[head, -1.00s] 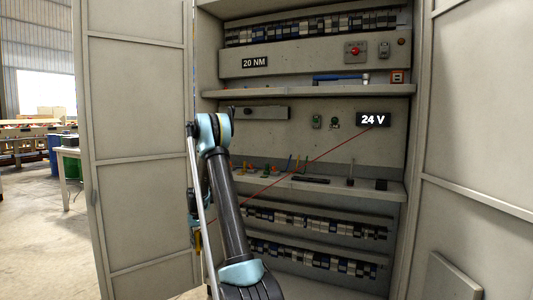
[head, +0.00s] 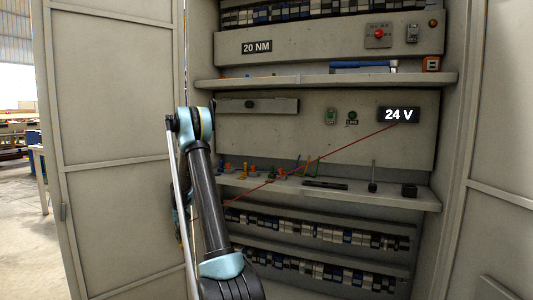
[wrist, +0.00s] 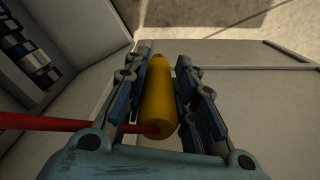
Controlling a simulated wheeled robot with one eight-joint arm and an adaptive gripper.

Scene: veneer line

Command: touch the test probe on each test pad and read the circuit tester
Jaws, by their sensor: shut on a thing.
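My gripper (wrist: 164,60) is shut on the yellow test probe (wrist: 158,100), whose handle lies between the two blue finger pads in the wrist view. A red lead (wrist: 70,123) leaves the near end of the probe. In the head view the red lead (head: 310,162) runs up to the circuit tester's dark display (head: 399,115), which reads 24 V. In the head view my arm hides most of the gripper and the probe. I cannot make out the test pads for certain. The probe is not seen touching anything.
The open cabinet has an upper shelf (head: 300,82) with a blue-handled tool (head: 362,67) and a lower shelf (head: 400,200) with small coloured parts. Rows of terminals (head: 310,233) sit below. Cabinet doors (head: 115,120) stand open at both sides. Bare floor shows at left.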

